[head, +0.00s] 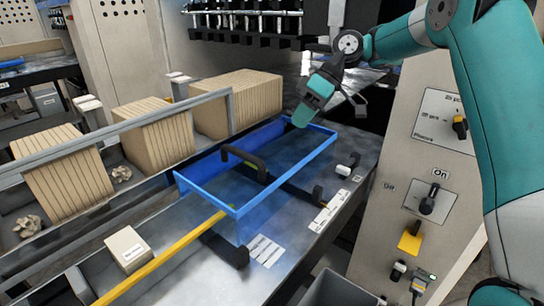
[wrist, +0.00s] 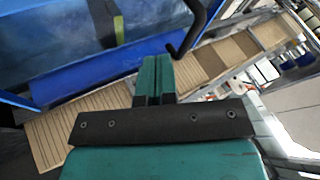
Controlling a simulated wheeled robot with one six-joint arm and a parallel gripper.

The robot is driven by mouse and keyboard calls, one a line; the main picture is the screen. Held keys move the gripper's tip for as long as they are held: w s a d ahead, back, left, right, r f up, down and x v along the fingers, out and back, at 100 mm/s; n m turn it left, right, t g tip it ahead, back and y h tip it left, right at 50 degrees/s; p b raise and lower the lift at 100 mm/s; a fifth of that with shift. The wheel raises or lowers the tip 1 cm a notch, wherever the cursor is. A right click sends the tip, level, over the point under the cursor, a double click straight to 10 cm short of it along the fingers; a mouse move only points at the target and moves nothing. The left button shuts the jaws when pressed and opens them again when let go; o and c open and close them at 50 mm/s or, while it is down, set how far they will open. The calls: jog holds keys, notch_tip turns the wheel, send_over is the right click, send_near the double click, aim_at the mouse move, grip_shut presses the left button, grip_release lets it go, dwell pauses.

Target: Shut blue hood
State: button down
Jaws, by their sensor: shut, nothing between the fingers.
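The blue hood (head: 287,177) is a blue-edged frame with see-through panels over the metal machine bed. Its blue edge stands above the bed at the near corner; I cannot tell whether it is fully shut. A black bent handle (head: 246,160) sits at its left side. In the wrist view the hood (wrist: 75,78) fills the upper left, with a black bar (wrist: 190,32) beside it.
Rows of brown kraft stacks (head: 237,103) stand behind a grey rail (head: 120,135) at the left. A yellow bar (head: 165,258) and a small white box (head: 129,248) are at the front left. A control panel (head: 425,170) with knobs stands at the right.

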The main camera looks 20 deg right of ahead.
send_near(271, 173)
jog(key=w+a+f, duration=0.1)
jog(key=f, duration=0.1)
jog(key=w+a+f, duration=0.1)
jog(key=a, duration=0.1)
jog(key=shift+f, duration=0.4)
jog(key=shift+s+a+p, duration=0.95)
jog(key=shift+s+a, duration=0.15)
jog(key=shift+a, duration=0.05)
jog(key=shift+s+a+f, duration=0.15)
jog(key=shift+s+a, duration=0.05)
jog(key=shift+a, duration=0.05)
jog(key=shift+a, duration=0.15)
